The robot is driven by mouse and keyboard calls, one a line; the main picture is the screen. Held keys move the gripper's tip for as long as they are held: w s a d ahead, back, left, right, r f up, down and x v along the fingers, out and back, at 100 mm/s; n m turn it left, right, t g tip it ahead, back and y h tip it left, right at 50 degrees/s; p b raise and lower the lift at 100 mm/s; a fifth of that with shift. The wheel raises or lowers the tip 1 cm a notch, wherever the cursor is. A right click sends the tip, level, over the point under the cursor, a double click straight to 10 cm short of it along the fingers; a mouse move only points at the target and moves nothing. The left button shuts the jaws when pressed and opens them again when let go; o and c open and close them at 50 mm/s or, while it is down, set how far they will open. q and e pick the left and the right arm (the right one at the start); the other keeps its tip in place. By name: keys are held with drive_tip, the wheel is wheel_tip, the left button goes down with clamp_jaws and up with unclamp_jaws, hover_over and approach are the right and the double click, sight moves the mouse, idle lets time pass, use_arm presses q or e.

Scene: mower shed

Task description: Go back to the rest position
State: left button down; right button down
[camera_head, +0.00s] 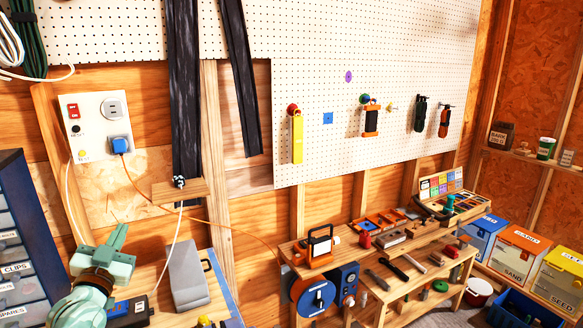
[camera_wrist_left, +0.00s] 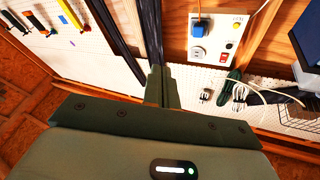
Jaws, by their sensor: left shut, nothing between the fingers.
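My left gripper (camera_head: 115,240) is pale green and stands at the lower left of the head view, with its arm coming up from the bottom edge. Its fingers are shut with nothing between them. In the left wrist view the closed fingers (camera_wrist_left: 161,85) point away toward the wall. The gripper is apart from the white switch panel (camera_head: 97,127), which is on the wall above it. This panel also shows in the left wrist view (camera_wrist_left: 214,40), upside down. My right gripper is in neither view.
A workbench below holds a grey wedge-shaped block (camera_head: 187,274). A blue drawer cabinet (camera_head: 22,250) stands close left of my arm. An orange cord (camera_head: 190,215) runs from the blue plug (camera_head: 120,145). A pegboard (camera_head: 330,60) with hanging tools and a wooden shelf bench (camera_head: 345,250) are to the right.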

use_arm(q)
drive_tip(key=s+d+f+m+g+h, duration=0.1)
drive_tip(key=s+d+f+m+g, duration=0.1)
drive_tip(key=s+d+f+g, duration=0.45)
drive_tip(key=s+d+f+m+g+h, duration=0.15)
drive_tip(key=s+d+f, duration=0.3)
drive_tip(key=f, duration=0.55)
drive_tip(key=s+a+f+g+y, duration=0.1)
drive_tip(key=s+f+g+y, duration=0.15)
drive_tip(key=s, duration=0.75)
drive_tip(key=s+f+g+y, duration=0.2)
drive_tip(key=s+g+y, duration=0.1)
drive_tip(key=s, duration=0.8)
drive_tip(key=s+d+f+g+h+b, duration=0.2)
drive_tip(key=f+b, duration=0.2)
drive_tip(key=f, duration=1.2)
drive_tip(key=s+d+f+g+h+b, duration=0.1)
drive_tip(key=s+d+f+g+b, duration=0.15)
drive_tip(key=f, duration=1.35)
drive_tip(key=s+f+n+g+h+b, duration=0.1)
drive_tip(key=s+f+b, duration=0.3)
drive_tip(key=s+f, duration=0.6)
drive_tip(key=s+f+n+g+b, duration=0.1)
drive_tip(key=s+f+b, duration=0.3)
drive_tip(key=s+f, duration=0.6)
wheel_tip(320, 180, down, 4)
drive_tip(key=shift+a+f+n+h, duration=0.25)
drive_tip(key=shift+n+h, duration=0.15)
drive_tip(key=shift+n, duration=0.25)
